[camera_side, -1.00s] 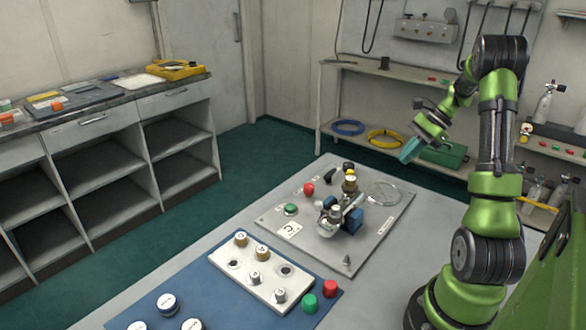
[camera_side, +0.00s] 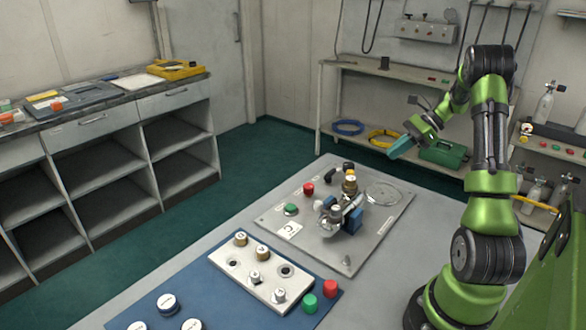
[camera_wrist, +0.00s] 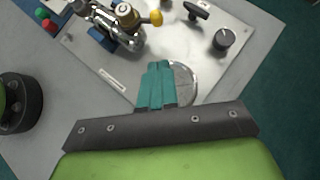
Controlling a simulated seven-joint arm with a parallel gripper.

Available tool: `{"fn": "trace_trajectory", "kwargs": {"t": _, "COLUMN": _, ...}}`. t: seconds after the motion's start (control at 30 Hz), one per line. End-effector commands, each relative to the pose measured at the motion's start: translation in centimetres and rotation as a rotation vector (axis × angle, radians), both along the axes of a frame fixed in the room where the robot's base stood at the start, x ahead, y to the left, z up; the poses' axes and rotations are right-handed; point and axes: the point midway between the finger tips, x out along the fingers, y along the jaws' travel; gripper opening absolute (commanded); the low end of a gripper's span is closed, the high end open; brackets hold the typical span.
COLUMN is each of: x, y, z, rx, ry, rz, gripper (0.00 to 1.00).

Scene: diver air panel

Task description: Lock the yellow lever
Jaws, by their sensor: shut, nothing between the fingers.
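The yellow lever shows in the wrist view as a round yellow knob (camera_wrist: 156,18) on a short arm beside a brass valve (camera_wrist: 127,13). In the side view the brass valve (camera_side: 349,186) stands on the grey panel (camera_side: 290,245), with the yellow part small at its top. My gripper (camera_side: 396,150) is above the far right part of the panel, clear of the lever. In the wrist view its teal fingers (camera_wrist: 157,85) are together and empty, over the panel near a round clear disc (camera_wrist: 182,83). Whether the lever is locked cannot be told.
Beside the lever are a black lever (camera_wrist: 196,9), a black knob (camera_wrist: 224,39) and a silver fitting in a blue holder (camera_side: 352,219). A red button (camera_side: 308,188) and green button (camera_side: 291,209) sit on the panel's left. A white block with knobs (camera_side: 245,270) lies nearer.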

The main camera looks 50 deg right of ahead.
Motion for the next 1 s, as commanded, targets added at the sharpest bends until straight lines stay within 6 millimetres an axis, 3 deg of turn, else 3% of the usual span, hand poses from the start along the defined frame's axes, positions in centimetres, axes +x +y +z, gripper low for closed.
{"fn": "trace_trajectory", "kwargs": {"t": 0.3, "x": 3.6, "y": 3.7, "z": -4.5, "rx": 0.003, "ry": 0.001, "rz": 0.003, "gripper": 0.0}}
{"fn": "trace_trajectory", "kwargs": {"t": 0.6, "x": 6.0, "y": 6.0, "z": -4.3, "rx": -0.001, "ry": -0.001, "rz": 0.001, "gripper": 0.0}}
{"fn": "trace_trajectory", "kwargs": {"t": 1.0, "x": 6.1, "y": 6.1, "z": -4.3, "rx": -0.001, "ry": -0.001, "rz": 0.001, "gripper": 0.0}}
